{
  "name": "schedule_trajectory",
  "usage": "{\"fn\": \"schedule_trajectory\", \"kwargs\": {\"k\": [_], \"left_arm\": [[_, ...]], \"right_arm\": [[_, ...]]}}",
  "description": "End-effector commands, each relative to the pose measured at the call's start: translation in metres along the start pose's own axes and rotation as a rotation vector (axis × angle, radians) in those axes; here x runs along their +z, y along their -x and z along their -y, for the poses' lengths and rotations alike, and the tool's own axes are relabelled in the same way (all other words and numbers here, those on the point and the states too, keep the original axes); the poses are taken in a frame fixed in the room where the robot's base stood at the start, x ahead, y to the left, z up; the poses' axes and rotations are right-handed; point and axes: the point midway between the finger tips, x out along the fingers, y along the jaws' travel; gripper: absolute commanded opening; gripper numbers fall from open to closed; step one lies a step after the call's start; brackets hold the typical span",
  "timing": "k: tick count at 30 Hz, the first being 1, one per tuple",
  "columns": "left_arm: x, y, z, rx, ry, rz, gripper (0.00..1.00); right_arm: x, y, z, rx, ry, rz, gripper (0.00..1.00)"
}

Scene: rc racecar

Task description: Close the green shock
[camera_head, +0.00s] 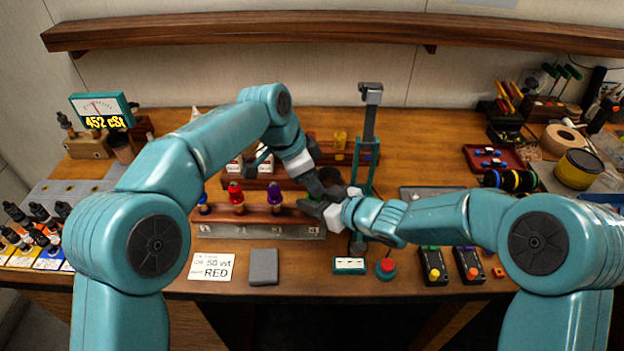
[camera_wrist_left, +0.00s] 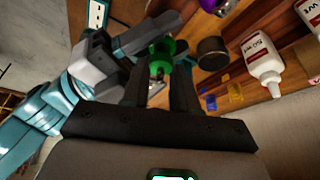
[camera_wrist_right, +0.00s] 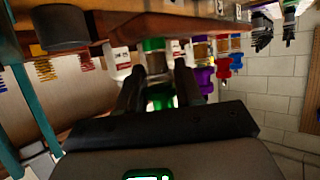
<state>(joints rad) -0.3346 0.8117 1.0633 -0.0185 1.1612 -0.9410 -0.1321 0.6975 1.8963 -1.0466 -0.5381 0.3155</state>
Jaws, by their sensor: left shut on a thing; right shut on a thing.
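The green shock (camera_wrist_left: 162,48) is between both grippers. In the right wrist view its green cap (camera_wrist_right: 153,44) and a lower green part show around a clear middle. In the head view it is mostly hidden by the grippers. My left gripper (camera_head: 331,193) comes from above and is shut on the green shock; its fingers (camera_wrist_left: 160,82) show on both sides of it. My right gripper (camera_head: 318,207) comes from the right and is also shut on it; its fingers (camera_wrist_right: 158,88) flank the lower green part. The exact fit between cap and body cannot be told.
A wooden rack (camera_head: 210,214) holds blue, red (camera_head: 235,193) and purple (camera_head: 274,194) shocks to the left. A teal stand (camera_head: 368,140) rises just behind the grippers. White bottles (camera_wrist_left: 262,60) stand behind. A red button (camera_head: 386,266) and grey pad (camera_head: 264,267) lie in front.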

Motion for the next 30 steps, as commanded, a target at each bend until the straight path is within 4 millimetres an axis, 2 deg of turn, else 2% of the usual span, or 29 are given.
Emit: {"fn": "schedule_trajectory", "kwargs": {"k": [3,9,21,22,24,30], "left_arm": [[-0.0007,-0.0024,0.0043,0.101,-0.25,-0.001,0.0],[-0.0008,-0.0015,0.0042,0.194,-0.48,-0.002,0.0],[-0.0001,-0.0002,0.003,0.213,-0.529,-0.003,0.0],[-0.0001,-0.0002,0.003,0.213,-0.528,-0.003,0.38],[-0.0002,-0.0002,0.003,0.213,-0.528,-0.003,0.54],[-0.0003,-0.0003,0.0029,0.213,-0.528,-0.003,0.54]], "right_arm": [[0.0002,0.0001,-0.0001,0.0,0.001,0.001,0.0],[0.0003,0.0001,0.0002,-0.001,0.001,0.001,0.0],[0.0003,0.0001,-0.0001,0.0,0.0,0.001,0.0],[0.0003,0.0001,-0.0001,0.0,0.0,0.001,0.0],[0.0003,0.0001,-0.0002,0.0,0.0,0.001,0.0],[0.0002,0.0001,-0.0002,0.0,0.0,0.0,0.0]]}}
